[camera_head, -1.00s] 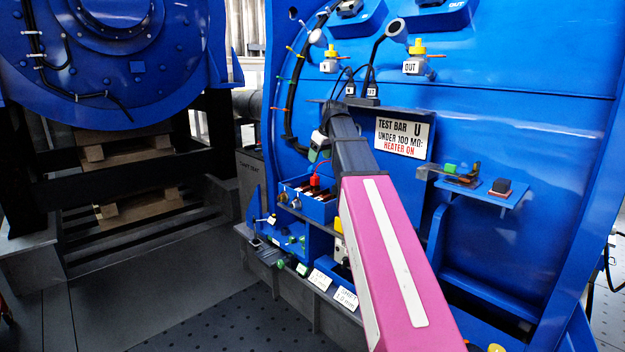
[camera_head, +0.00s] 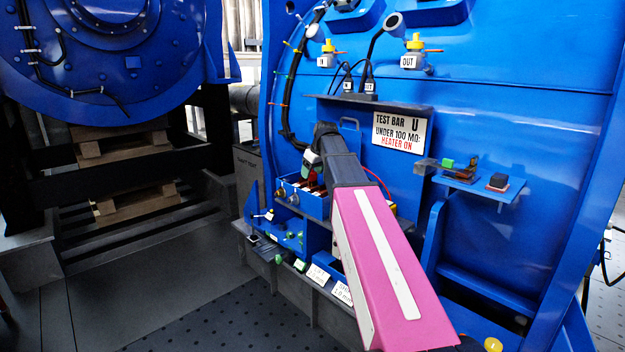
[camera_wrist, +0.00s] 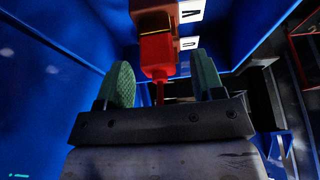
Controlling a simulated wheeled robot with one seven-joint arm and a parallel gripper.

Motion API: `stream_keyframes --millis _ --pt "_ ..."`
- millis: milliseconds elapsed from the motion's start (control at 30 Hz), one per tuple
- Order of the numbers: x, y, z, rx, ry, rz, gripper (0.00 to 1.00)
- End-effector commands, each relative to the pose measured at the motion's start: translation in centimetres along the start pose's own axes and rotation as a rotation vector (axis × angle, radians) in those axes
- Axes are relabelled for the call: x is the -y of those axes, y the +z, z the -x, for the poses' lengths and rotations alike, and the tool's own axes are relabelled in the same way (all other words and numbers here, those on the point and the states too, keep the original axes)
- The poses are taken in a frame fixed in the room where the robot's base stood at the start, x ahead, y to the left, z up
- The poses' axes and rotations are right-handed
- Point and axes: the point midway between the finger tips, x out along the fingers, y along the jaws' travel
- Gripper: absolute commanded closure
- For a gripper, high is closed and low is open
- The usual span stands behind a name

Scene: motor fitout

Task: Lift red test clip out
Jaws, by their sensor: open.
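The red test clip (camera_wrist: 158,55) shows in the wrist view between my two green fingertips, with a red stem or lead running down from it toward the gripper's base. It is seated at a copper-coloured block (camera_wrist: 152,14) with a thin gold edge. My gripper (camera_wrist: 162,85) is open, one finger on each side of the clip, with a visible gap on both sides. In the head view my gripper (camera_head: 310,165) reaches down to the small blue terminal box (camera_head: 313,207); my own arm hides the clip there. A red lead (camera_head: 376,181) curves out behind my forearm.
White labels (camera_wrist: 190,12) mark the terminals. Blue walls enclose the gripper on the left and back. In the head view, a "TEST BAR U" sign (camera_head: 401,135) and a shelf with small parts (camera_head: 490,190) are to the right of the arm.

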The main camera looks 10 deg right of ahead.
Motion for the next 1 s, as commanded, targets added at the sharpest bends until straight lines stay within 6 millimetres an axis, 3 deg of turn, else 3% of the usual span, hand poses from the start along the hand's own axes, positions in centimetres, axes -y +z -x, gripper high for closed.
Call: stream_keyframes --millis 300,367,467,500,1000 --pt "0.0 -0.01 -0.99 -0.001 0.001 0.0 0.38" --pt "0.01 -0.01 -0.99 -0.001 0.001 0.0 0.55" --pt "0.01 -0.01 -0.99 -0.001 0.001 0.0 0.87" --pt "0.01 -0.01 -0.99 -0.001 0.001 0.0 0.93" --pt "-0.01 -0.4 -0.13 -0.001 0.001 0.0 0.93"
